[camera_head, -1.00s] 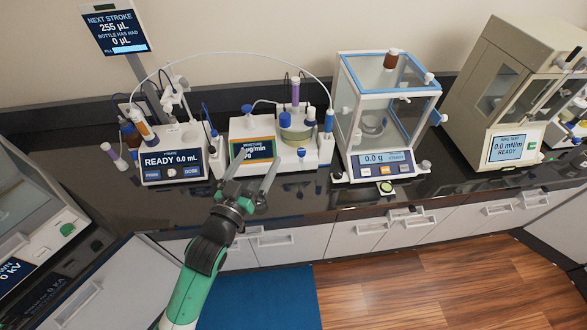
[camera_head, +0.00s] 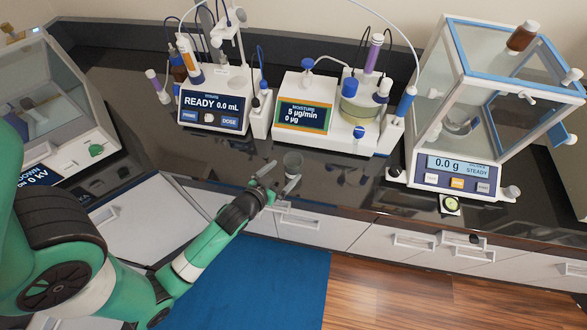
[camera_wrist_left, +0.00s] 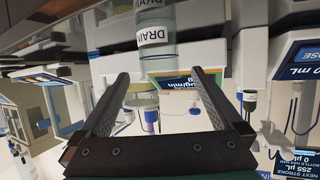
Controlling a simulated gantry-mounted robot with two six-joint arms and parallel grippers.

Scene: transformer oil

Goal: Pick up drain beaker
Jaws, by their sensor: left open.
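The drain beaker (camera_head: 293,162) is a small clear vessel on the dark counter, in front of the moisture instrument. In the left wrist view the beaker (camera_wrist_left: 155,32) shows at the top, with a white label reading "DRAIN", and its upper end is cut off by the frame. My left gripper (camera_head: 281,176) is open at the counter's front edge, with its fingers pointing toward the beaker. In the left wrist view its two fingers (camera_wrist_left: 158,76) are wide apart, and the beaker lies beyond the tips, between their lines. My right gripper is not in view.
The moisture instrument (camera_head: 303,117) stands behind the beaker, with the dosing unit (camera_head: 213,108) left of it. A glass-walled balance (camera_head: 462,171) is at right. A kV tester (camera_head: 75,158) stands at left. Drawers (camera_head: 310,229) lie below the counter edge.

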